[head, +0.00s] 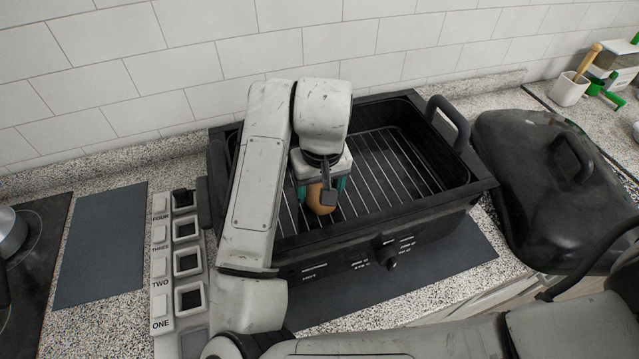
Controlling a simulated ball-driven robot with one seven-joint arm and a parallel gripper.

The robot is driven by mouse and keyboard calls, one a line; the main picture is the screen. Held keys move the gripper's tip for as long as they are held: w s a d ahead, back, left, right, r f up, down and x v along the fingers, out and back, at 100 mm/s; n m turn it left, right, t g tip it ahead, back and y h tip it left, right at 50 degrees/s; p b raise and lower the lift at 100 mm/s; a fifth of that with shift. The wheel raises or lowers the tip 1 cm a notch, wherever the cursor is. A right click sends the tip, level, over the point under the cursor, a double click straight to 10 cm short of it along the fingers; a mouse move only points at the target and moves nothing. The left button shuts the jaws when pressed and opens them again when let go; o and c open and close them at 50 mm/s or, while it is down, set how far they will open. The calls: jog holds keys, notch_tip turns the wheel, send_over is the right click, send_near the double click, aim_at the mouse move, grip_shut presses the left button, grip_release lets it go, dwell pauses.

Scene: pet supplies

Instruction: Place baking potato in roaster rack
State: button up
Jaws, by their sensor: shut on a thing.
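The baking potato (319,200) is a brown, rounded thing held low in my gripper (321,192), partly hidden by the fingers. My gripper points down and is shut on the potato. Both are over the wire roaster rack (385,170), which lies inside the black roaster (470,190). I cannot tell whether the potato touches the rack. My arm hides the left part of the rack.
The black roaster lid (530,170) lies on the counter at right. A white numbered holder (163,265) stands left of the roaster, with a dark mat (98,245) beyond it. A white pot with a wooden handle (568,90) stands at the back right.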

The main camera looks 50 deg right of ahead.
jog(key=shift+f, duration=0.1)
jog(key=o, duration=1.1)
jog(key=shift+o, duration=0.2)
notch_tip(320, 180, up, 12)
jog(key=s, duration=0.1)
jog(key=shift+a, duration=0.45)
jog(key=shift+s, duration=0.1)
